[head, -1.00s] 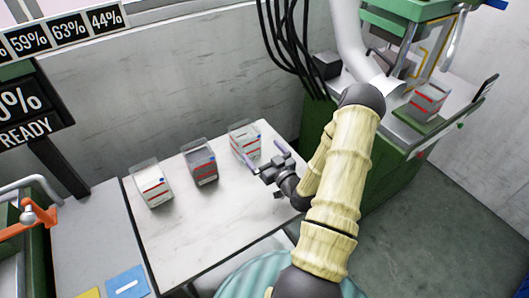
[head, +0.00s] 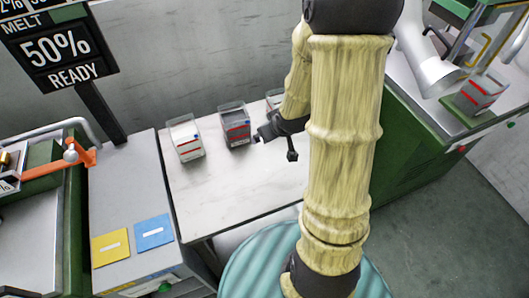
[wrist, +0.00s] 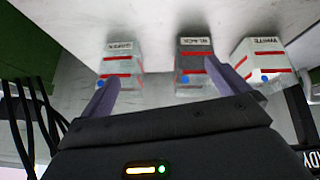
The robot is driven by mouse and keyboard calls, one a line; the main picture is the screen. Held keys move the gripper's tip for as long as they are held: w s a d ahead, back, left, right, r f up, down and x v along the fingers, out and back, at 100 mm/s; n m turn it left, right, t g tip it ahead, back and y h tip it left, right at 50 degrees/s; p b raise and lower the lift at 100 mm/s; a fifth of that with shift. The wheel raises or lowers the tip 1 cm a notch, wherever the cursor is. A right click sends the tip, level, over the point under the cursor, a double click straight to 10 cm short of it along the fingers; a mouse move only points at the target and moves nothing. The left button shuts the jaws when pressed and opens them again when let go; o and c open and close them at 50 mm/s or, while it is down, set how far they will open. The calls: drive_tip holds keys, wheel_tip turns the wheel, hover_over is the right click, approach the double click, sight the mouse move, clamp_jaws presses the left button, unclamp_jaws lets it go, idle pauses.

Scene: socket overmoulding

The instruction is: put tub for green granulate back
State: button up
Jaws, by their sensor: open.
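Three tubs with red stripes and blue dots stand in a row on the table. The one with a label that seems to read GREEN (wrist: 121,62) is at the left in the wrist view; in the head view that tub (head: 274,99) is mostly hidden behind my arm. The BLACK tub (head: 235,126) is in the middle and the WHITE tub (head: 186,139) at the other end. My gripper (wrist: 165,88) is open and empty. Its fingers reach toward the green and black tubs, with no clear contact. In the head view my gripper (head: 259,137) is close to the black tub.
Another striped tub (head: 479,94) sits on a green plate at the machine on the right; its label is unreadable. The white table (head: 215,200) is clear in front of the row. Yellow (head: 111,247) and blue (head: 154,232) cards lie on the left bench.

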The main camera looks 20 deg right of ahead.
drive_tip(key=s+a+r+m+g, duration=0.1)
drive_tip(key=s+a+r+g, duration=0.1)
drive_tip(key=s, duration=0.3)
drive_tip(key=s+a+r+m+g, duration=0.1)
drive_tip(key=s+a+r+g, duration=0.1)
drive_tip(key=s+a+r, duration=0.2)
drive_tip(key=shift+s+a+r, duration=0.3)
drive_tip(key=shift+s+a, duration=0.25)
drive_tip(key=shift+s, duration=0.7)
drive_tip(key=shift+c, duration=0.4)
